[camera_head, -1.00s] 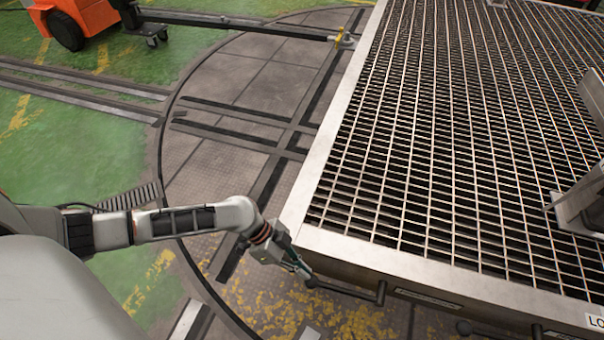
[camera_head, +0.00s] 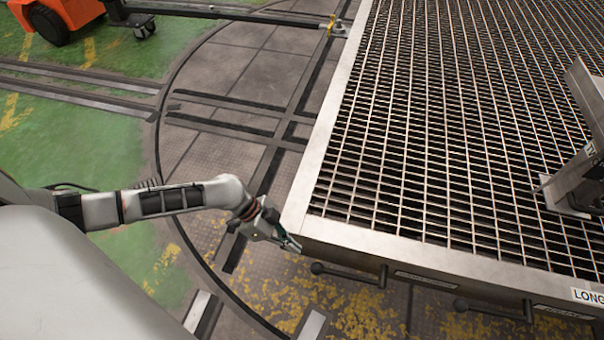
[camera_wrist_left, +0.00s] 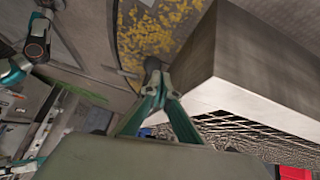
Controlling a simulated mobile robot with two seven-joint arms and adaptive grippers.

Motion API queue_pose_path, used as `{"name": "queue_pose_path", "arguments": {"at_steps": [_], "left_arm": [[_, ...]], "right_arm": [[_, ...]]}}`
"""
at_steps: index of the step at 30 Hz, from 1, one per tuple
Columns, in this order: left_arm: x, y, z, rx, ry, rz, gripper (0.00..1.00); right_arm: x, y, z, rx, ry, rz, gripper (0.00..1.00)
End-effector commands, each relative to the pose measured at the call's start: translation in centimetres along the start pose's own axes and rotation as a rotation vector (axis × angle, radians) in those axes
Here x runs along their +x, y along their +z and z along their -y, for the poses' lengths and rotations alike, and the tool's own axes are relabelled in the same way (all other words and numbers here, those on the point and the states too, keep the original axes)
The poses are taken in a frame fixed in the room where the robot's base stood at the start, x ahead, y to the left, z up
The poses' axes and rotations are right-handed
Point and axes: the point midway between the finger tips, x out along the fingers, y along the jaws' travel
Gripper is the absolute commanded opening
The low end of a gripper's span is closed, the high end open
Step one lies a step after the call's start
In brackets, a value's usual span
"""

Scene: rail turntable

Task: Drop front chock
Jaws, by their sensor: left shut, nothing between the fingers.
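My left gripper (camera_head: 289,243) is shut and empty near the front left corner of the grated metal deck (camera_head: 430,258). It also shows in the left wrist view (camera_wrist_left: 153,72), fingers together beside the deck's corner. A dark lever (camera_head: 345,273) with a round knob sticks out along the deck's front face. The gripper is just above and left of its knob, apparently apart from it. A second similar lever (camera_head: 492,311) is further right. I cannot identify a front chock in these views. My right gripper is not in view.
A grey metal bracket (camera_head: 572,190) stands on the deck at the right. Rails (camera_head: 235,130) cross the turntable floor at left. An orange vehicle (camera_head: 50,20) with a tow bar (camera_head: 240,14) is at the top. The floor left of the deck is open.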

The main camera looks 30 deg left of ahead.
Motion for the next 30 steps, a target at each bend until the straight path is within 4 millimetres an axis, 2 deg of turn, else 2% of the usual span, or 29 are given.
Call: {"name": "queue_pose_path", "arguments": {"at_steps": [3, 11, 30], "left_arm": [[-1.8, 1.9, 0.3, -0.002, 0.0, 0.002, 0.0], [-4.0, 3.7, 0.8, 0.0, -0.001, -0.002, 0.0], [-4.3, 3.9, 0.9, 0.002, -0.002, -0.004, 0.0]], "right_arm": [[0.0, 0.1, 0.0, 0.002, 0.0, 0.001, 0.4], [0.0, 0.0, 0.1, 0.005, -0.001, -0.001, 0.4], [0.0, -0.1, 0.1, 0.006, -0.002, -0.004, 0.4]]}}
